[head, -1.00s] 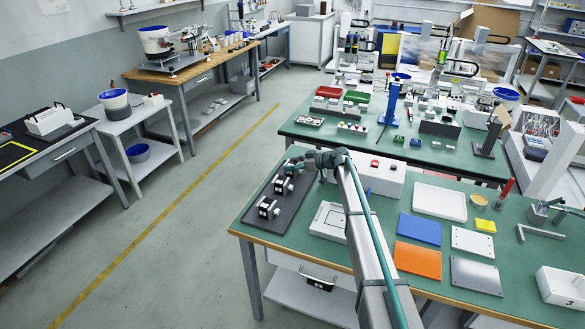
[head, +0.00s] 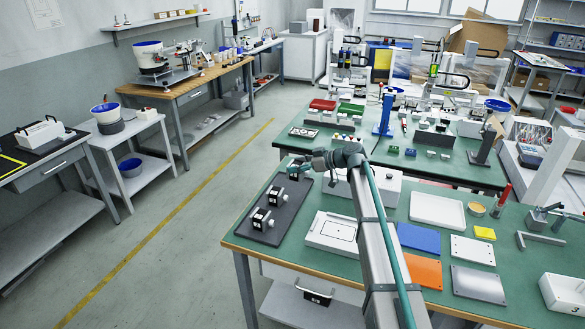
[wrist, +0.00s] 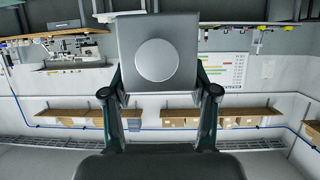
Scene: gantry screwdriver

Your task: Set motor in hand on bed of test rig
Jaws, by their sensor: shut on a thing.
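My gripper (wrist: 160,92) is shut on the motor (wrist: 133,36), a grey square block with a pale round disc on its face, in the wrist view. One finger is on each side of it. In the head view my gripper (head: 296,168) is small, at the far end of the dark mat, and hides much of the held motor. The test rig seems to be the white base with a black-outlined rectangular bed (head: 337,227), right of the mat. The outlined bed looks empty, and the held motor is apart from it.
Two more black-and-silver motors (head: 276,196) (head: 261,218) stand on the dark mat (head: 250,235). A white box (head: 385,188) stands behind the rig, partly behind my arm. A blue plate (head: 418,237), an orange plate (head: 424,270) and a white tray (head: 437,210) lie to the right.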

